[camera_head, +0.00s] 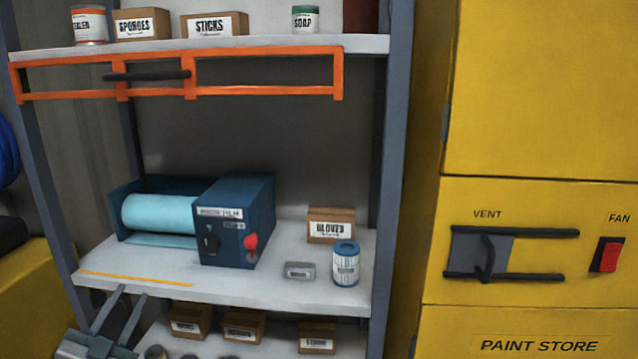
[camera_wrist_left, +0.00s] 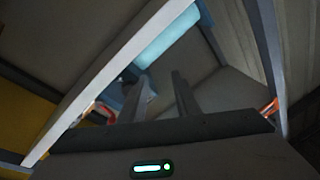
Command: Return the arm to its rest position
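My left gripper (camera_head: 122,308) is at the lower left of the head view, in front of the middle shelf's front edge. Its two fingers point up and stand apart, with nothing visible between them. The fingers also show in the left wrist view (camera_wrist_left: 157,98), again apart and empty. My right gripper is in neither view.
A shelf rack's middle board (camera_head: 200,280) holds a blue film machine (camera_head: 236,225) with a light blue roll (camera_head: 160,213), a gloves box (camera_head: 330,226) and a blue-white can (camera_head: 345,266). An orange frame (camera_head: 265,90) hangs above. A yellow paint store cabinet (camera_head: 540,130) stands right.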

